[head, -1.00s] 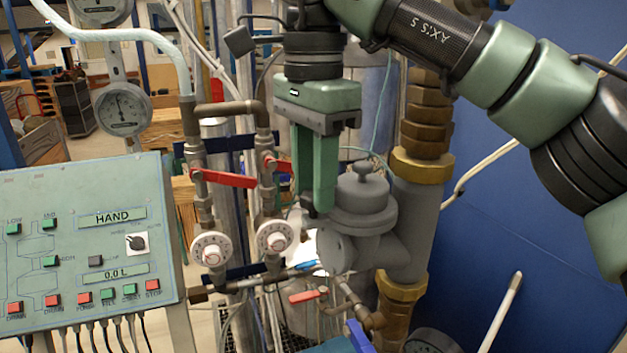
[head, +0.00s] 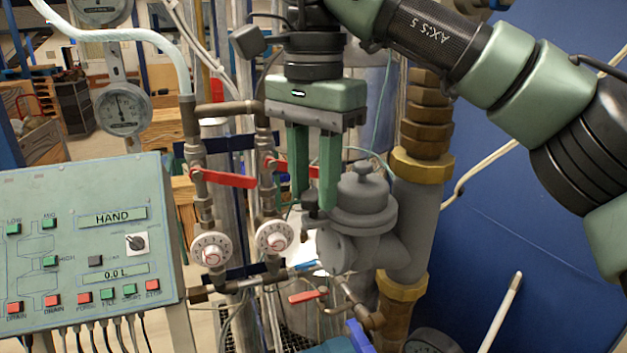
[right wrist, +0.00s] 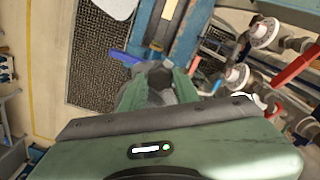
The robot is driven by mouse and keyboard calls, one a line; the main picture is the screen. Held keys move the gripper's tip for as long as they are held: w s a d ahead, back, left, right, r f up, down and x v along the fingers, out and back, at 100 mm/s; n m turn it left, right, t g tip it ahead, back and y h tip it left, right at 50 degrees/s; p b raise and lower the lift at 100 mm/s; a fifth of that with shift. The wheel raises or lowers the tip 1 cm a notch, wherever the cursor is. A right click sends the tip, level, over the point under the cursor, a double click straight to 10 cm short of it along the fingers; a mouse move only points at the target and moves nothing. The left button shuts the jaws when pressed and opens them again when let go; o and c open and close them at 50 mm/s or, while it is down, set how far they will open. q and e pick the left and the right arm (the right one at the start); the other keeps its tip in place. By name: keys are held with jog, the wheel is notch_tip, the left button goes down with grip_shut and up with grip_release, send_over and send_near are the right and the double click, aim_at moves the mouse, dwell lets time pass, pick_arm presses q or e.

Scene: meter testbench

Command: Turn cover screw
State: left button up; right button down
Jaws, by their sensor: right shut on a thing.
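The grey meter body (head: 362,215) stands on the thick grey pipe, with a round lid and small knob on top. A small dark screw-like part (head: 310,202) sits at its left side, beside the lid. My right gripper (head: 314,208) points straight down there, left of the lid, its green fingers shut on this part. In the right wrist view, a grey faceted piece (right wrist: 160,78) shows between the fingertips of my right gripper (right wrist: 158,88); the fingers hide part of it. My left gripper is not in view.
A control panel (head: 85,245) stands at the left. Pipes with red levers (head: 230,179) and white dials (head: 274,237) stand close to the left of my right gripper. A brass-fitted pipe (head: 425,130) rises to the right. A blue wall (head: 530,200) lies behind.

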aim_at(314, 194)
jog(key=c, duration=1)
grip_release()
jog(key=shift+r, duration=0.1)
jog(key=shift+c, duration=0.2)
notch_tip(314, 194, up, 6)
jog(key=shift+f, duration=0.15)
jog(key=shift+r, duration=1.05)
